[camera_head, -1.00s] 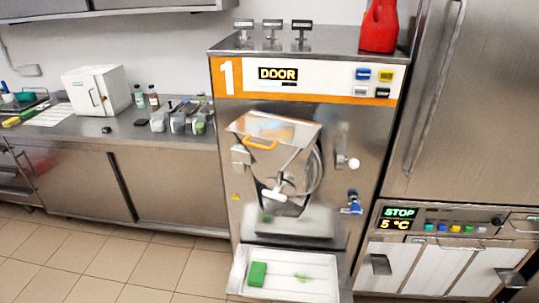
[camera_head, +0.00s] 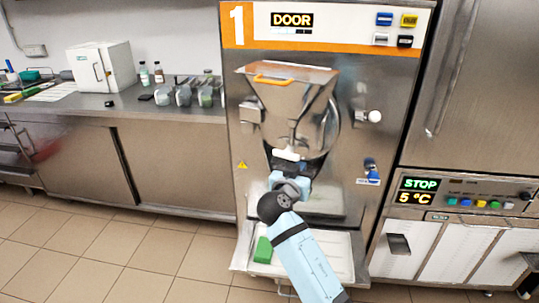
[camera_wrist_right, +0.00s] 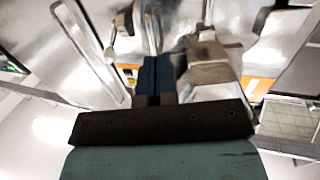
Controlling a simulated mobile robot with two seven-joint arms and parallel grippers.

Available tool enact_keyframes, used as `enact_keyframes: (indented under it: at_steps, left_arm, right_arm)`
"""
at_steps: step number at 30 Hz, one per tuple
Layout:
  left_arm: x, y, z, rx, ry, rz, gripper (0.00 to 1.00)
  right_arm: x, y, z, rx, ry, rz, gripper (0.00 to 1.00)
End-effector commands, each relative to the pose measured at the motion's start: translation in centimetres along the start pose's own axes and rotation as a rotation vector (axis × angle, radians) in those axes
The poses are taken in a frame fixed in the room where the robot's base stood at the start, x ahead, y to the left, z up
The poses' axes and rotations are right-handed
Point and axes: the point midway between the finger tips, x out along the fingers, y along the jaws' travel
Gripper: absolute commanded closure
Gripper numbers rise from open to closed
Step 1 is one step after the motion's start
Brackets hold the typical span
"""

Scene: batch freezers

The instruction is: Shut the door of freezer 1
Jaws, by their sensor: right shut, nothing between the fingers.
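Freezer 1 (camera_head: 400,65) is a steel machine with an orange "1" label, and its display (camera_head: 292,20) reads "DOOR". Its door (camera_head: 290,100) is a steel hopper-shaped front with an orange handle (camera_head: 272,80) on top and a white T-shaped handle (camera_head: 288,154) low down. A round rim shows behind the door's right side; I cannot tell how wide any gap is. My right gripper (camera_head: 288,178) is shut and empty, just below the white handle in the picture; contact is unclear. Its dark fingers show in the wrist view (camera_wrist_right: 155,78). My left gripper is out of view.
A white tray (camera_head: 338,250) with a green block (camera_head: 263,250) juts out below the door. A blue tap (camera_head: 371,170) and a white knob (camera_head: 374,116) are on the right. A counter (camera_head: 90,110) stands left, a cabinet showing "STOP 5 °C" (camera_head: 420,190) right. Tiled floor lies left.

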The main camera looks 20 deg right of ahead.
Motion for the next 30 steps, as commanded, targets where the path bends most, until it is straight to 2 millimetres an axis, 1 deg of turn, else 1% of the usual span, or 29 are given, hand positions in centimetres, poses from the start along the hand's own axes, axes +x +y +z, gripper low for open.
enact_keyframes:
  at_steps: [1,3,5,8,11,15,21,25,30]
  left_arm:
    - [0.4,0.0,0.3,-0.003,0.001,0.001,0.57]
    - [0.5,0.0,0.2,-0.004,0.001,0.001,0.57]
    - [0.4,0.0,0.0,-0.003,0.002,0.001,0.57]
    - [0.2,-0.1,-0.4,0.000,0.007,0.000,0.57]
    - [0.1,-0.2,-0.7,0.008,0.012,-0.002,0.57]
    - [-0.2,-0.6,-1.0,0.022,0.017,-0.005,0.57]
    - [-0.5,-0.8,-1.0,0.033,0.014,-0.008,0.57]
    - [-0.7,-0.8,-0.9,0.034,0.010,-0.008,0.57]
    - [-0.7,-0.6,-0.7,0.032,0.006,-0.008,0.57]
  right_arm:
    - [0.3,0.0,-0.5,0.021,0.017,0.025,1.00]
    - [0.5,0.1,-1.2,0.036,0.029,0.043,1.00]
    - [0.9,0.1,-1.5,0.039,0.034,0.049,1.00]
    - [2.1,0.2,-1.6,0.036,0.034,0.050,1.00]
    - [3.9,0.3,-1.7,0.035,0.034,0.049,1.00]
    - [7.0,0.5,-1.9,0.034,0.034,0.048,1.00]
    - [11.0,0.7,-1.9,0.034,0.034,0.047,1.00]
    - [12.9,0.8,-1.9,0.035,0.032,0.047,1.00]
    - [14.2,0.8,-1.9,0.036,0.032,0.045,1.00]
